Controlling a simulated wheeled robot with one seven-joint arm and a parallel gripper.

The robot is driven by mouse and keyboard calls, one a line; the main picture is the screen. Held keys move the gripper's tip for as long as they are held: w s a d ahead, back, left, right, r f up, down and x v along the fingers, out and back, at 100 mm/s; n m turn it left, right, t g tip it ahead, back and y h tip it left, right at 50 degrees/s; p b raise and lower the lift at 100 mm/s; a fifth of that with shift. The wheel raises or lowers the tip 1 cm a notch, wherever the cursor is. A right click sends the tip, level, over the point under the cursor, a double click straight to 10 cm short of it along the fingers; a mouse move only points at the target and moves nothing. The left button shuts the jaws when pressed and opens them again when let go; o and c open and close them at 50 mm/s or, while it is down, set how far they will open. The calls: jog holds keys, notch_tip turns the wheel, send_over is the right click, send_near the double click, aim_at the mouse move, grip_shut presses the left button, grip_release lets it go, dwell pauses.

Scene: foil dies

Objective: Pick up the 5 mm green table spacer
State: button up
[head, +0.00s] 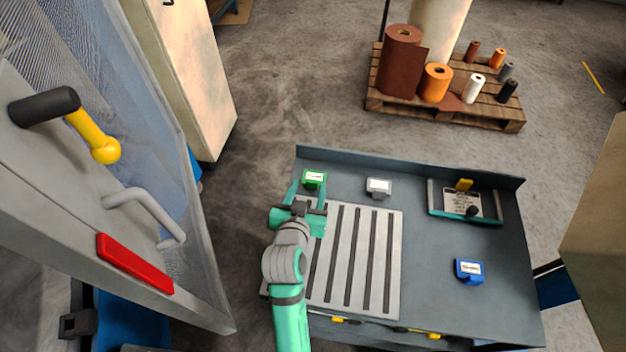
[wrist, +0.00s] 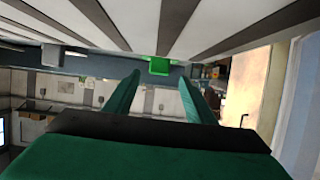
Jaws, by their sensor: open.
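The green spacer (head: 314,178) is a small block with a white label on top, at the far left corner of the grey table. It also shows in the wrist view (wrist: 159,66), centred just beyond my fingertips. My gripper (head: 309,188) is open and empty, its two fingers pointing at the spacer from the near side. In the wrist view my gripper (wrist: 159,78) has one finger on each side of the spacer's line. The fingertips look very close to the spacer; I cannot tell whether they touch it. Its lower near side is partly hidden by my gripper.
A grey spacer (head: 378,187) and a blue spacer (head: 469,270) stand on the table (head: 430,300). A slotted light plate (head: 385,265) lies under my arm. A teal-edged tray (head: 434,203) is at the right. A raised rim (head: 400,163) runs behind the green spacer.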

aim_at(312, 181)
jog(key=shift+x, duration=1.65)
jog(key=shift+d+f, duration=0.1)
jog(key=shift+f, duration=0.05)
jog(key=c, duration=1.1)
